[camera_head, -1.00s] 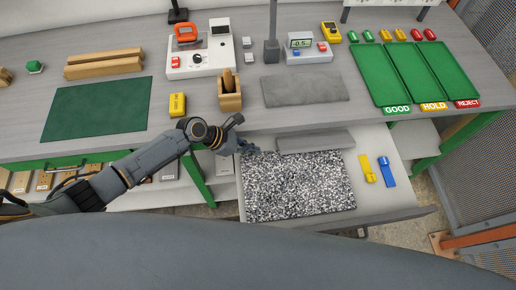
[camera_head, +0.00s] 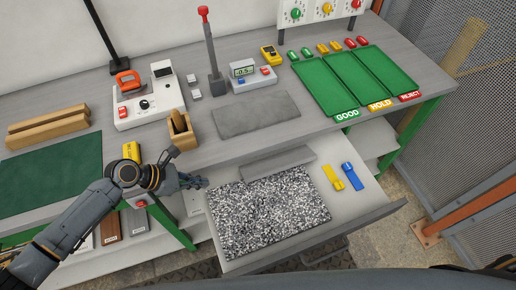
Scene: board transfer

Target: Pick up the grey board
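A speckled black-and-white board (camera_head: 268,212) lies flat in the open drawer (camera_head: 330,231). A plain grey bar-like piece (camera_head: 262,163) lies along the drawer's back, behind the speckled board. A flat grey slab (camera_head: 256,114) lies on the bench top; I cannot tell which of these is the grey board. My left gripper (camera_head: 193,182) is at the drawer's back left corner, close to the speckled board's corner. Its fingers are small and dark, so their opening is unclear, and I see nothing held. My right gripper is not in view.
A yellow clip (camera_head: 332,178) and a blue clip (camera_head: 351,176) lie at the drawer's right. A wooden holder (camera_head: 181,133) stands on the bench behind my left gripper. Green trays (camera_head: 335,82) are at the back right. A green mat (camera_head: 50,172) is at left.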

